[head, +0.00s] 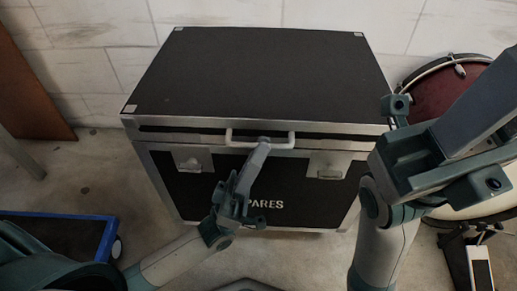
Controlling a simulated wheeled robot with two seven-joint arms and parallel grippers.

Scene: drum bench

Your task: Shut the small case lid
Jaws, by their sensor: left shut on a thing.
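The case (180,195) is black with silver edges, metal latches and the letters "PARES" visible on its front. Its black lid (260,75) lies flat or nearly flat over the top. A narrow dark band runs under the lid's front edge; I cannot tell if it is a gap or the lid's side. A pale handle (291,139) sits at the front middle of the lid. My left gripper (262,146) is shut on this handle, reaching up from below. My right gripper (440,150) is raised at the right, apart from the handle; its fingertips are not clear.
A red drum (440,88) stands right of the case, partly behind my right arm, with a pedal (480,268) low at the right. A blue-edged wheeled platform (106,240) is at the lower left. A brown panel (30,90) leans at the left. A pale wall is behind the case.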

